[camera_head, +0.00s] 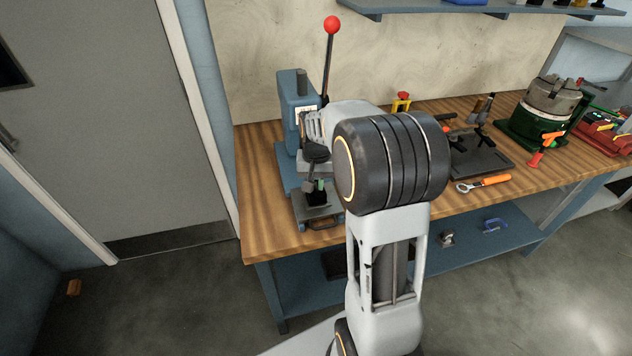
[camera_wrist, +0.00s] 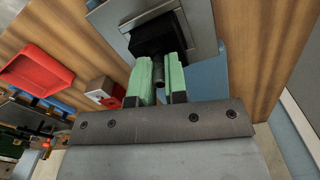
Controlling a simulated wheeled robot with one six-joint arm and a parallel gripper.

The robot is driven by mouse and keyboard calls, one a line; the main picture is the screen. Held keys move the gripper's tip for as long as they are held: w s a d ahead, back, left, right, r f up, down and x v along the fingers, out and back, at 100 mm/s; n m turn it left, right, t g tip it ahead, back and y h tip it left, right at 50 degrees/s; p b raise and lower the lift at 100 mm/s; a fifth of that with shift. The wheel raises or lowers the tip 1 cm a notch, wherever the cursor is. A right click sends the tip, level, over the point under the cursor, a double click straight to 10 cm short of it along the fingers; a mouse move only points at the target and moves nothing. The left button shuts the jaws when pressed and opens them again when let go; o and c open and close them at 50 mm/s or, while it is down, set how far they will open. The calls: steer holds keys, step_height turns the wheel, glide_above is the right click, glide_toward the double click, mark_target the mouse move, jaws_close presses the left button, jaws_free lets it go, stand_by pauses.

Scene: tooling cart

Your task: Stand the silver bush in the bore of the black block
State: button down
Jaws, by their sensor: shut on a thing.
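My gripper (camera_wrist: 158,68) has pale green fingers and is shut on the silver bush (camera_wrist: 158,74), a small dark-silver cylinder mostly hidden between them. The black block (camera_wrist: 148,38) is just beyond the fingertips in the wrist view and sits on a grey plate (camera_wrist: 202,28). In the head view the black block (camera_head: 316,199) is on the plate at the front of the blue press, with my gripper (camera_head: 319,186) right above it. The bore is hidden by the fingers and bush. I cannot tell whether the bush's far end has entered it.
The blue press (camera_head: 291,110) with a red-knobbed lever (camera_head: 332,25) stands close behind my gripper. A red tray (camera_wrist: 36,66) and a red-and-grey item (camera_wrist: 103,89) lie to the left in the wrist view. An orange-handled tool (camera_head: 485,183) lies on the wooden bench to the right.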

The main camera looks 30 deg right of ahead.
steer(key=c, duration=1.1)
jaws_free()
steer(key=shift+o, duration=0.6)
steer(key=o, duration=0.3)
steer(key=shift+r+p, duration=2.4)
steer(key=shift+r, duration=0.65)
